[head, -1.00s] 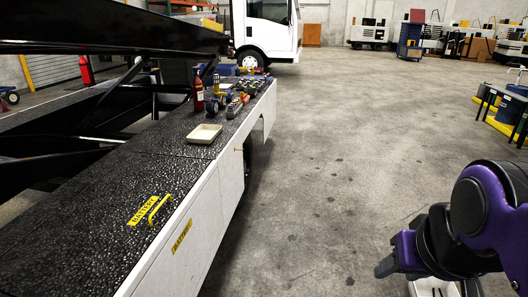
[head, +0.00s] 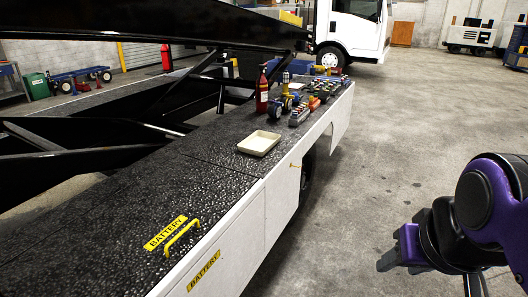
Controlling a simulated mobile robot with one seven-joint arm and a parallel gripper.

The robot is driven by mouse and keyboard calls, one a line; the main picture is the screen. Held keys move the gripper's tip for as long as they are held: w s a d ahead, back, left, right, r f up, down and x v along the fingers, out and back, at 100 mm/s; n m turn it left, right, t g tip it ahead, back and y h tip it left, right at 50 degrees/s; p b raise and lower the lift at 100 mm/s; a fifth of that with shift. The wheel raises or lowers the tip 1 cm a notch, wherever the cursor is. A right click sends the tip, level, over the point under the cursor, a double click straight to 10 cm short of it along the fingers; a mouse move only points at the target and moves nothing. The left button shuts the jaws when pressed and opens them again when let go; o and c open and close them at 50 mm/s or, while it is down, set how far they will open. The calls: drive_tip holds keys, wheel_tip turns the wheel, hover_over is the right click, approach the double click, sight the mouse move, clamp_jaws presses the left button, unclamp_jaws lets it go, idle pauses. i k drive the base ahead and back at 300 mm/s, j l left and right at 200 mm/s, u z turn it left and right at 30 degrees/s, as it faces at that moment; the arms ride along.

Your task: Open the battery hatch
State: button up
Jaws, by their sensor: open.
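The battery hatch (head: 110,235) is a black textured panel on top of the loader's deck, with a yellow BATTERY label (head: 165,233) and a yellow handle (head: 182,237) near the deck's white edge. The panel lies flat and level with the deck. A second BATTERY label (head: 204,271) is on the white side below the handle. My gripper (head: 388,251) is at the lower right, over the concrete floor, well to the right of the handle and empty. Its fingers point left and are partly seen.
A cream tray (head: 259,144) sits on the deck beyond the hatch. A red extinguisher (head: 262,90) and several tools and parts (head: 300,105) stand behind it. Dark conveyor beams cross above the deck at left. The floor between the loader and my arm is clear.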

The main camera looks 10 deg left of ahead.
sight(125, 245)
drive_tip(key=i+u, duration=0.2)
drive_tip(key=u, duration=0.15)
drive_tip(key=i+l+u, duration=0.15)
drive_tip(key=u, duration=0.2)
drive_tip(key=i+l+u, duration=0.15)
drive_tip(key=u, duration=0.2)
drive_tip(key=i, duration=0.05)
